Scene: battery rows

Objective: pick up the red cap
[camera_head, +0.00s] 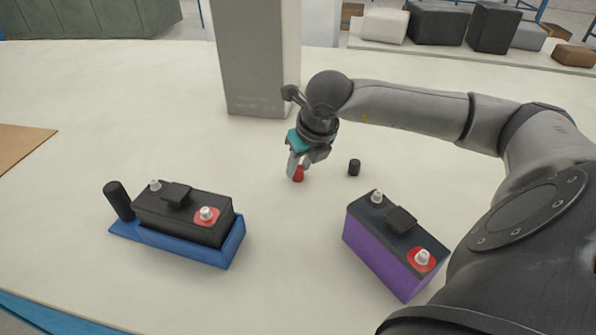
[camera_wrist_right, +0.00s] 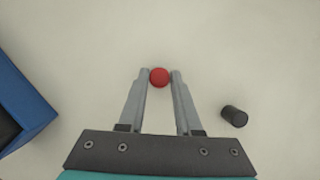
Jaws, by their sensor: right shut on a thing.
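The red cap (camera_head: 298,174) is at the fingertips of my right gripper (camera_head: 297,172), at or just above the pale table top; I cannot tell whether it touches the table. In the right wrist view the round red cap (camera_wrist_right: 159,77) sits between the two fingertips of my right gripper (camera_wrist_right: 159,76), which is shut on it. My left gripper is not in view.
A small black cap (camera_head: 354,167) stands right of the red one; it also shows in the right wrist view (camera_wrist_right: 234,116). A black battery in a blue tray (camera_head: 238,243) is at left, with a black post (camera_head: 118,200). A purple battery (camera_head: 375,250) is at right. A grey column (camera_head: 257,60) stands behind.

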